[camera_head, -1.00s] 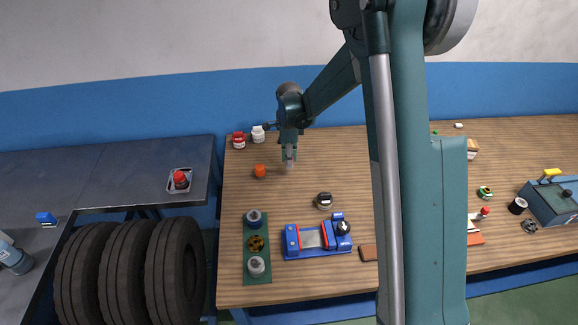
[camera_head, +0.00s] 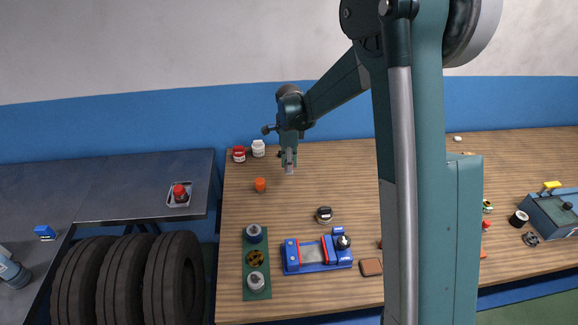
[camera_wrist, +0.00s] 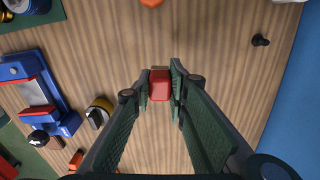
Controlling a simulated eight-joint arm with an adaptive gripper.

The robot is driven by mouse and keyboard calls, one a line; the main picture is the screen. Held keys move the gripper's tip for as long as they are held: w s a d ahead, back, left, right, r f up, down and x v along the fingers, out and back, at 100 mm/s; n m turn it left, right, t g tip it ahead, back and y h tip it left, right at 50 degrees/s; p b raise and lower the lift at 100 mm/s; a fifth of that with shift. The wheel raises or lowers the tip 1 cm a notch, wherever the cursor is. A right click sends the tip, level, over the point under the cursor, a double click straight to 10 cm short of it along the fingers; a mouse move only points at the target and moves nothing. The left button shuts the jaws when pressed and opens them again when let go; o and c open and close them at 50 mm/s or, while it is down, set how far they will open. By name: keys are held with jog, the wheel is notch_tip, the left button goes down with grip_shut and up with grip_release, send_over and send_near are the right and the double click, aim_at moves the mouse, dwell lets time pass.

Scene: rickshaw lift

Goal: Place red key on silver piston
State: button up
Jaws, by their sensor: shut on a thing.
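My gripper (camera_head: 289,166) hangs above the back left part of the wooden table. It is shut on the red key (camera_wrist: 160,84), which shows as a small red block between the fingertips in the wrist view. A silver cylinder (camera_head: 256,281), which looks like the silver piston, stands at the front end of a green plate (camera_head: 246,262). The gripper is well behind it and apart from it. The wrist view shows only a corner of the green plate (camera_wrist: 45,16), and the silver cylinder is not clearly seen there.
A blue vise (camera_head: 318,264) stands right of the plate, with a dark round part (camera_head: 324,215) behind it. An orange cap (camera_head: 260,184) is left of the gripper. White (camera_head: 258,149) and red (camera_head: 238,154) jars stand at the back edge. The table's middle is mostly clear.

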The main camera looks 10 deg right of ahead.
jog(key=s+a+r, duration=0.2)
jog(key=s+a, duration=0.4)
jog(key=s, duration=0.2)
notch_tip(320, 180, up, 4)
jog(key=n+p, duration=0.2)
jog(key=p, duration=0.1)
send_over(255, 279)
jog(key=shift+f, duration=0.2)
jog(key=shift+f+b, duration=0.6)
jog(key=shift+f, duration=2.35)
jog(key=shift+f, duration=2.05)
